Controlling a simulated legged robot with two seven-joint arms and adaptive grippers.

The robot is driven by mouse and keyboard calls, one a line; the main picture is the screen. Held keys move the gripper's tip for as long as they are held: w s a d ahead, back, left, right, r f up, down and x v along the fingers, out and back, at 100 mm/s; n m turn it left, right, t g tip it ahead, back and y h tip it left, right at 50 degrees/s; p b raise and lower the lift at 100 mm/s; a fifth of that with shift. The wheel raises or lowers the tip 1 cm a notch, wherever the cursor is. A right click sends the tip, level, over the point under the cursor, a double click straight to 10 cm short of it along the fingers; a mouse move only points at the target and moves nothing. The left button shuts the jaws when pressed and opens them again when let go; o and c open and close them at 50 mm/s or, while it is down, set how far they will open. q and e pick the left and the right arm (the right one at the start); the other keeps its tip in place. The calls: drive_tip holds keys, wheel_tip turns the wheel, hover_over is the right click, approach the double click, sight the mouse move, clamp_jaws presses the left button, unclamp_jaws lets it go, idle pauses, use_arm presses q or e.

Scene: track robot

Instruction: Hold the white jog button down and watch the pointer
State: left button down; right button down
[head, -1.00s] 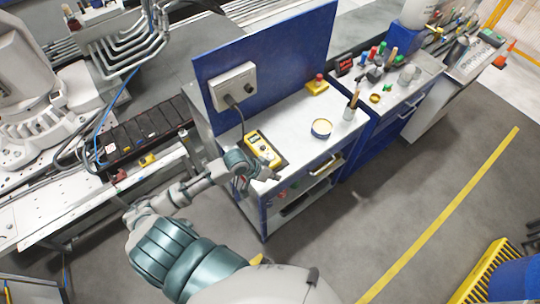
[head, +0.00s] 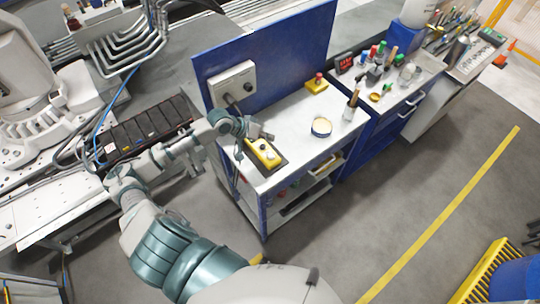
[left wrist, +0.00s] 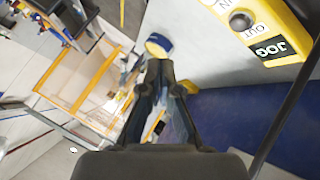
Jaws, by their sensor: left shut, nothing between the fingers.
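A yellow control box (head: 263,152) with several buttons lies on the grey-white workbench top. In the left wrist view its end (left wrist: 262,25) shows at the upper right, with a black JOG label (left wrist: 270,48) and a round greyish button (left wrist: 241,20) beside the word OUT. I cannot tell surely which button is the white jog button. My left gripper (head: 266,135) is shut and empty, above the bench by the box's far end; its fingers (left wrist: 163,68) point past the box, apart from the button. No pointer can be made out. My right gripper is out of view.
A grey box (head: 232,84) with a cable is on the upright blue panel (head: 280,50).

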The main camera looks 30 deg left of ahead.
use_arm(q)
drive_tip(key=b, duration=0.7)
hover_over(269, 155)
wheel_tip(269, 155, down, 6)
drive_tip(key=shift+r, duration=0.15)
drive_tip(key=shift+f+b, duration=0.3)
drive_tip(key=shift+f, duration=0.1)
drive_tip(key=shift+a+f, duration=0.1)
drive_tip(key=shift+f, duration=0.8)
drive_tip(key=shift+s+f+p, duration=0.1)
drive_tip(key=shift+f+p, duration=0.15)
drive_tip(key=shift+p, duration=0.25)
